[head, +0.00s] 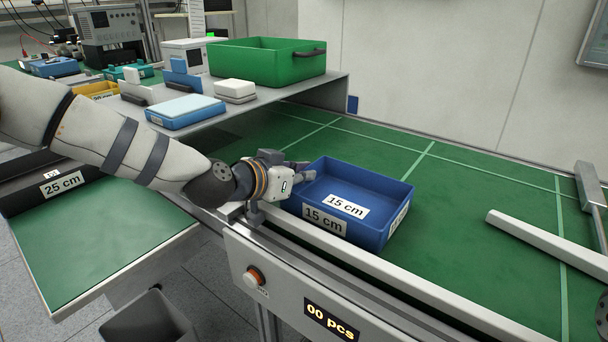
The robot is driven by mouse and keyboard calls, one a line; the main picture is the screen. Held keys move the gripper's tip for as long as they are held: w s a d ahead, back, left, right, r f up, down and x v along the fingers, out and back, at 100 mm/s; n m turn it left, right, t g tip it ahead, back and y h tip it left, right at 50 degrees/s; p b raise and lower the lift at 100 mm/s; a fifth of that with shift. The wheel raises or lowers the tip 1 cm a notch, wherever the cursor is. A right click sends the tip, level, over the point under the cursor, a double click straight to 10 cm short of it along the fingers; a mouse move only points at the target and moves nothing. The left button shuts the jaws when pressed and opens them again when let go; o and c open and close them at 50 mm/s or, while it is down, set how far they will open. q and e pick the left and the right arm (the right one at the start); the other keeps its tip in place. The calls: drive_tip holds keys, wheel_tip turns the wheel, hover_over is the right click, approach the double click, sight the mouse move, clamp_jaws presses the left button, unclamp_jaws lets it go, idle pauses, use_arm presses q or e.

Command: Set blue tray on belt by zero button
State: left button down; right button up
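The blue tray (374,232), labelled 15 cm, is on the green belt (455,210) close to the front rail. It looks level and empty inside apart from a label on its floor. My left gripper (294,178) is at the tray's left side, with a finger showing near the back left corner. The other finger is mostly hidden, so I cannot tell whether it grips the wall. The orange-red button (254,277) is on the front panel, below and left of the tray.
A display (331,321) reads 00 pcs. A shelf behind my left arm holds a green crate (267,61), a light blue box (186,111) and small boxes. A pale bar (545,244) lies across the belt's right. The belt behind the tray is clear.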

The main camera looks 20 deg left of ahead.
use_arm(q)
drive_tip(key=shift+f, duration=0.1)
drive_tip(key=c, duration=1.8)
unclamp_jaws()
drive_tip(key=shift+r, duration=0.2)
drive_tip(key=p+v, duration=0.1)
drive_tip(key=v, duration=0.2)
drive_tip(key=p+v, duration=0.1)
drive_tip(key=v, duration=0.3)
drive_tip(key=p+v, duration=0.1)
drive_tip(key=v, duration=0.3)
drive_tip(key=shift+r, duration=0.5)
drive_tip(key=shift+s+a, duration=0.15)
drive_tip(key=shift+s, duration=0.2)
drive_tip(key=shift+s+f, duration=0.1)
drive_tip(key=shift+f, duration=0.25)
use_arm(e)
drive_tip(key=w+r+t, duration=0.2)
drive_tip(key=w+r, duration=0.2)
drive_tip(key=shift+w, duration=0.2)
drive_tip(key=shift+r, duration=0.1)
